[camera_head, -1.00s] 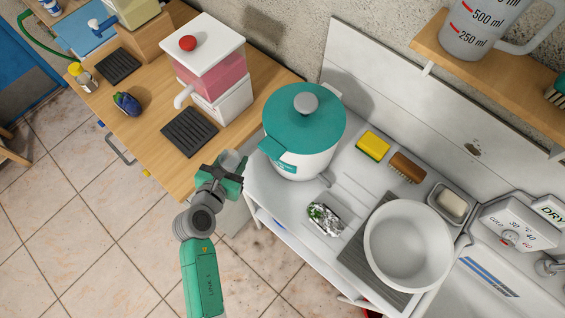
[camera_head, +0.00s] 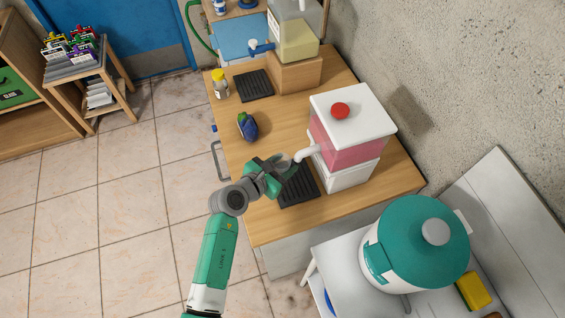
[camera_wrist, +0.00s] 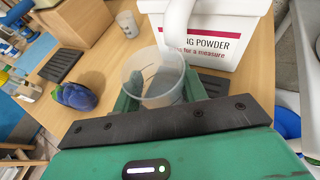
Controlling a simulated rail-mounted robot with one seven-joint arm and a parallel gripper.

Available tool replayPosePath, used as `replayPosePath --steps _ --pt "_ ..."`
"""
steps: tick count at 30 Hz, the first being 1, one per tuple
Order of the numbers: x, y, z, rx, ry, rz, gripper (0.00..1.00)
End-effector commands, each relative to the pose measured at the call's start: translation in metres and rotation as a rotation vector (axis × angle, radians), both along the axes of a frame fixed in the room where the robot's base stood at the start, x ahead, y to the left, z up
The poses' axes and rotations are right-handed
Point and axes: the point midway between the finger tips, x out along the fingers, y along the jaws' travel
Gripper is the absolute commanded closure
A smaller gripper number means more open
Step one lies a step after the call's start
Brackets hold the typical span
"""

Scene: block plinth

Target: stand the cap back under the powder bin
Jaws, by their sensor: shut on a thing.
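The cap, a clear cup (camera_wrist: 160,82), is upright between my gripper's fingers in the wrist view; I see no powder in it. My gripper (camera_head: 277,172) is shut on it, above the near edge of the black ribbed mat (camera_head: 300,188). The powder bin (camera_head: 342,146) is white with a pink powder band, a red knob on its lid and a white spout (camera_head: 304,154). In the wrist view the spout (camera_wrist: 178,22) comes down just beyond the cap's rim. The gap between the cap's base and the mat cannot be judged.
A dark blue and green object (camera_head: 247,126) lies left of the mat. A second black mat (camera_head: 254,86), a yellow-capped bottle (camera_head: 220,86) and a yellow-liquid dispenser (camera_head: 298,38) stand farther back. Another cup (camera_wrist: 128,24) stands by the wooden block. A teal-lidded pot (camera_head: 416,242) is at right.

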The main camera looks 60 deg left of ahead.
Motion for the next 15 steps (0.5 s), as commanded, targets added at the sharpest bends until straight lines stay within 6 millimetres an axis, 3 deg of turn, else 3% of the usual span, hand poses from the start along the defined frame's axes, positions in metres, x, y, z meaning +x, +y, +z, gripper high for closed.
replayPosePath --steps 9,15 --pt "0.0 -0.001 0.004 -0.003 -0.001 -0.001 0.8" --pt "0.0 0.0 -0.026 -0.003 -0.002 0.001 0.8"
